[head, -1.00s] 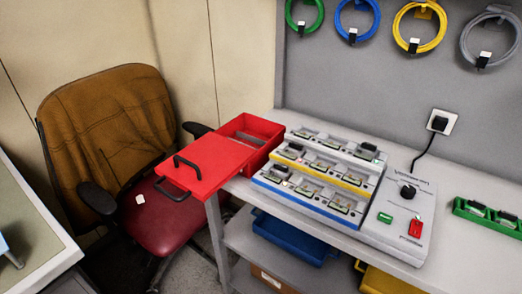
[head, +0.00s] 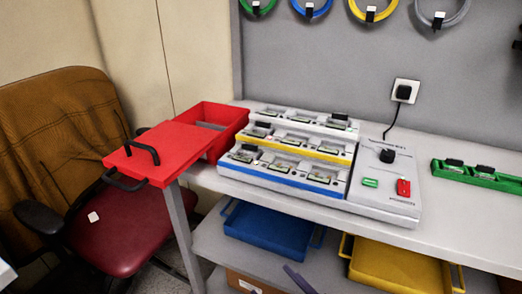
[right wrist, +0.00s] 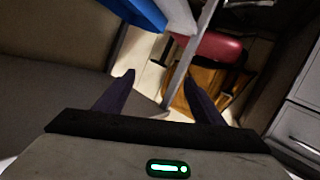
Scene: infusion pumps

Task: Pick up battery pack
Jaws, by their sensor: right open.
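The charging station (head: 290,160) stands on the bench in the head view, with white, yellow and blue rows of bays. Small dark battery packs seem to sit in a few bays, one in the back row (head: 340,117) and one at the left of the front row (head: 249,147). Two more dark packs (head: 454,162) sit in the green tray (head: 510,185) at the right. My right gripper (right wrist: 158,84) is open and empty in the right wrist view, its fingers spread. One purple finger (head: 298,279) shows low in the head view, below the bench. My left gripper is out of view.
A red box (head: 216,116) with its red lid (head: 165,150) stands at the bench's left end. Blue (head: 265,228) and yellow (head: 400,265) bins sit on the lower shelf. A chair (head: 115,232) stands at the left. Bench space is free right of the station.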

